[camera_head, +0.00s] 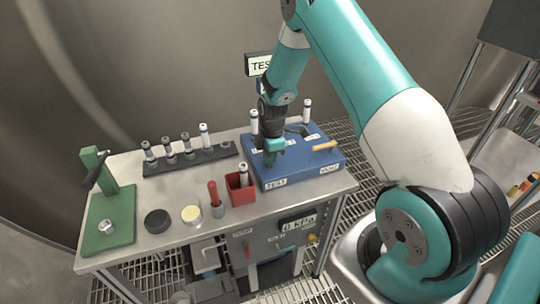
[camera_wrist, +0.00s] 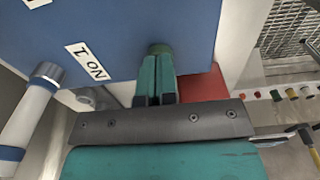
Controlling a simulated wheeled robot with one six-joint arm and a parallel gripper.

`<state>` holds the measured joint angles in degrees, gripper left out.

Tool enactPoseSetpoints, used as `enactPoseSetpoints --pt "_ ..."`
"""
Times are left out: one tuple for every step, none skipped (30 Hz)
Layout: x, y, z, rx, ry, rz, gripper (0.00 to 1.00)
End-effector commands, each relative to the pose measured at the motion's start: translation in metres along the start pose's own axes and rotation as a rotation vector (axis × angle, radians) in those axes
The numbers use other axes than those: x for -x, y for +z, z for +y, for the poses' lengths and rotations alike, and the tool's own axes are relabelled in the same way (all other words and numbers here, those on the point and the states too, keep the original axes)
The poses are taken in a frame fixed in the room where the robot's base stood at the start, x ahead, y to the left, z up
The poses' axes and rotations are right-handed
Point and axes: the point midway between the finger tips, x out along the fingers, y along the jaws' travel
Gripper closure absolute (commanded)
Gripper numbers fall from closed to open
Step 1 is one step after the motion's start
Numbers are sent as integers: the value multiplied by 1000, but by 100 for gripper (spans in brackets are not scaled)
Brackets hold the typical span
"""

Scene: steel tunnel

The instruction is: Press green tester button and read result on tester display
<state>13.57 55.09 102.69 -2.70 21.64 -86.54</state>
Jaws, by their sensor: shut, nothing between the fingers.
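The blue tester box (camera_head: 300,165) sits on the right part of the metal bench, with a "TEST" label on its front edge. My gripper (camera_head: 270,158) is shut and empty, pointing down over the left part of the box. In the wrist view, my shut gripper fingers (camera_wrist: 155,62) reach a dark green round button (camera_wrist: 160,48) on the blue surface. The fingertips overlap the button; I cannot tell whether it is pressed in. No result is readable there.
A red holder (camera_head: 240,190) with a white-and-blue-topped cylinder stands left of the box. A dark rack (camera_head: 190,160) with several cylinders is behind. A green stand (camera_head: 108,220) is at far left. A "0 kPa" readout (camera_head: 297,223) is on the bench front.

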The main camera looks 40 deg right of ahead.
Motion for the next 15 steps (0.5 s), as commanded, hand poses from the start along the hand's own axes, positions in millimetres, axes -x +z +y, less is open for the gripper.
enactPoseSetpoints --pt "0 0 0 0 0 0 100" --pt "0 0 0 0 0 0 100" --pt "0 0 0 0 0 0 100" --pt "0 0 0 0 0 0 100" --pt "0 0 0 0 0 0 100" --pt "-2 0 0 0 -1 0 100" --pt "-5 0 0 0 -1 0 100" --pt "-8 0 0 0 -1 0 100" --pt "-13 0 0 0 -1 0 100" --pt "-17 0 0 0 -1 0 100" --pt "-20 1 0 0 -1 0 100" --pt "-23 1 -1 0 -2 0 100" --pt "-24 1 -1 0 -2 0 100" --pt "-24 1 -1 0 -3 0 100" --pt "-23 1 -2 0 -4 0 100"
